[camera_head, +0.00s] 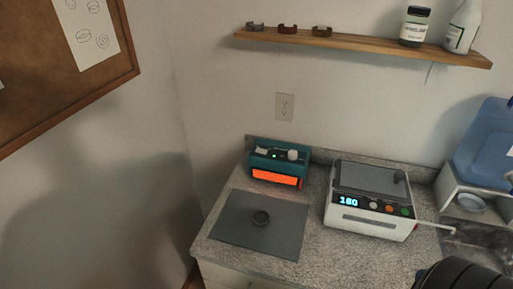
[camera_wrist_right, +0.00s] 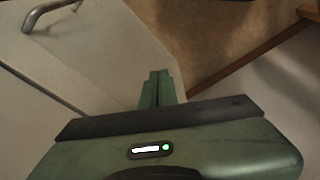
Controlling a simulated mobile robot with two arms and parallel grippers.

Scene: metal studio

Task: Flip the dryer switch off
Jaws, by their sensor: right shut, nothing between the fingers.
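A teal box-shaped device with a glowing orange front (camera_head: 276,177) stands at the back left of the counter. It looks like the dryer; small light-coloured controls and a small green light show on its upper face. I cannot tell which control is the switch or its position. My right gripper (camera_wrist_right: 157,90) shows in the right wrist view, its green fingers together with nothing between them, over the floor and a pale cabinet front. It is away from the teal device. My left gripper is not in view.
A white device with a lit "180" display (camera_head: 369,212) stands to the right. A wooden shelf (camera_head: 365,43) hangs above. A blue container (camera_head: 485,145) stands far right.

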